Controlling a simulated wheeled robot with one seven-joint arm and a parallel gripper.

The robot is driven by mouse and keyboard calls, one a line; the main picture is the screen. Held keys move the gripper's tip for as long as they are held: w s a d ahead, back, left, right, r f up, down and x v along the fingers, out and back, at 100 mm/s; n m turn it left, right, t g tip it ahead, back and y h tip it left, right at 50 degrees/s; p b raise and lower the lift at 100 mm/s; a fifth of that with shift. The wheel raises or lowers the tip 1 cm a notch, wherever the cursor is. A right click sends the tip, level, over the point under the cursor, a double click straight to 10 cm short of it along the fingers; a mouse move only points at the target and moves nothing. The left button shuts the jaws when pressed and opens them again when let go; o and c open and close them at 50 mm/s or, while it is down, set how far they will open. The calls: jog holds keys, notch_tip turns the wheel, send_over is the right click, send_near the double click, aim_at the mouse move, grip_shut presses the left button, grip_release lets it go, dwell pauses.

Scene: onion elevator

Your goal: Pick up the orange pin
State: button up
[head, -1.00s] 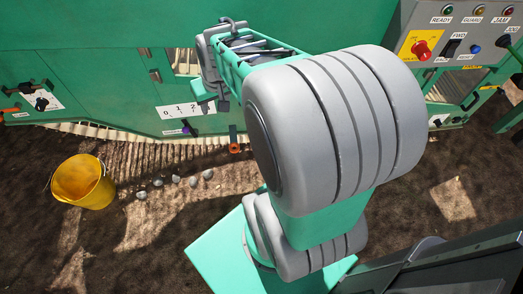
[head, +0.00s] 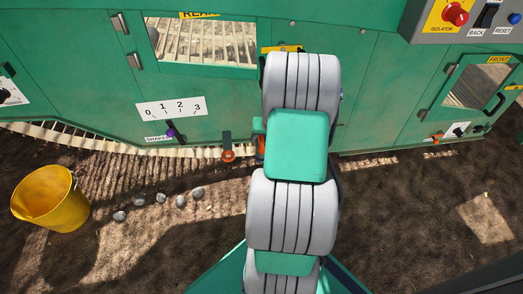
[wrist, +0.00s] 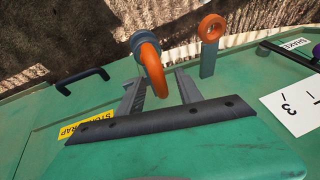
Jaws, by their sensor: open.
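In the wrist view, the orange pin (wrist: 151,66) shows as a thick curved orange handle with a dark blue-grey collar, in front of the green machine panel. In the head view, a sliver of orange, probably this pin (head: 260,147), shows at my arm's left edge. My gripper (wrist: 161,84) is open, its two grey fingers pointing toward the machine. The orange handle lies between and just beyond the fingertips in the picture; I cannot tell whether they touch. In the head view, my arm hides the gripper.
A black handle (wrist: 82,80) is on the panel. A yellow bucket (head: 50,198) and several stones (head: 160,198) are on the ground.

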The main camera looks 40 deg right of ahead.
jog(key=shift+w+f, duration=0.2)
jog(key=shift+f, duration=0.25)
jog(key=shift+r, duration=0.15)
grip_shut()
